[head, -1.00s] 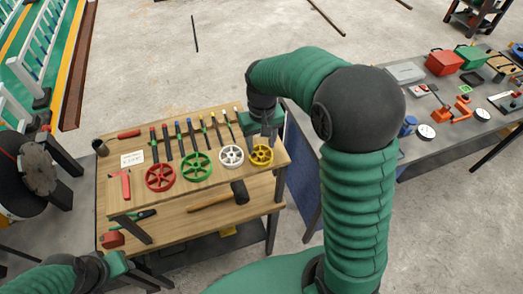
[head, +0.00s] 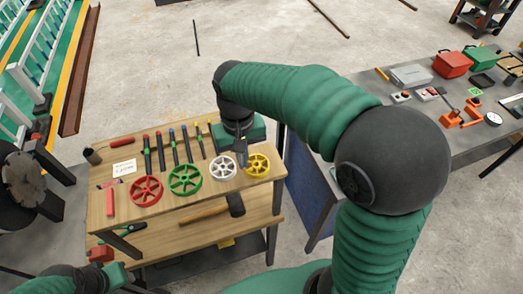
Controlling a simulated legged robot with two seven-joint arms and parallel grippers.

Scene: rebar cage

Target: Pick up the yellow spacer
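The yellow spacer (head: 257,165) is a small spoked wheel lying at the right end of the wooden bench's top. To its left lie a white wheel (head: 223,166), a green wheel (head: 185,179) and a red wheel (head: 146,190). My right gripper (head: 241,155) points down behind and between the white wheel and the yellow spacer. Its fingers show small and partly overlap, so their opening is unclear. The yellow spacer looks free of them. My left gripper (head: 130,278) is low at the bottom left, away from the wheels, its fingers hard to make out.
The wooden bench (head: 190,206) has several upright-lying tools behind the wheels and a hammer (head: 235,204) on its lower shelf. A grey table (head: 440,135) with boxes and tools stands at the right. My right arm covers the floor between them.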

